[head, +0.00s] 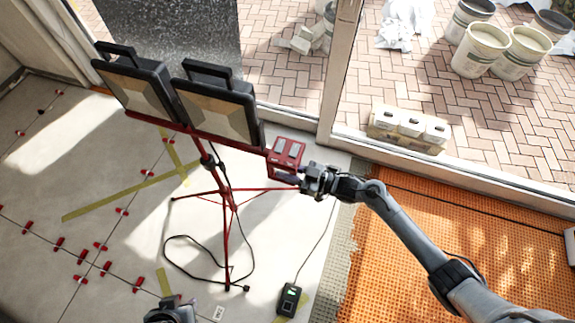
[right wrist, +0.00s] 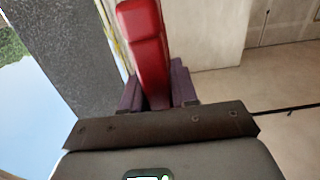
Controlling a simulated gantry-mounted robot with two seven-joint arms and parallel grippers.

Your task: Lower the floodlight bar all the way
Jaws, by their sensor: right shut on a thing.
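The red floodlight bar (head: 166,125) sits on top of a red tripod stand (head: 222,185) in the head view, slanting down to the right. It carries two black floodlights, a left one (head: 137,86) and a right one (head: 222,108). A red box with grey panels (head: 287,154) is at the right end of the bar. My right gripper (head: 291,180) is just below this box. In the right wrist view, its fingers (right wrist: 158,92) are shut on a red handle-like part (right wrist: 148,50). My left gripper (head: 172,309) shows only partly at the bottom edge; its fingers are unclear.
A black cable lies by the tripod's feet and a small black device (head: 288,299) is on the floor. Red tile clips (head: 59,243) dot the tiles at left. Orange matting (head: 440,240) lies at right. Buckets (head: 480,48) stand outside the window frame.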

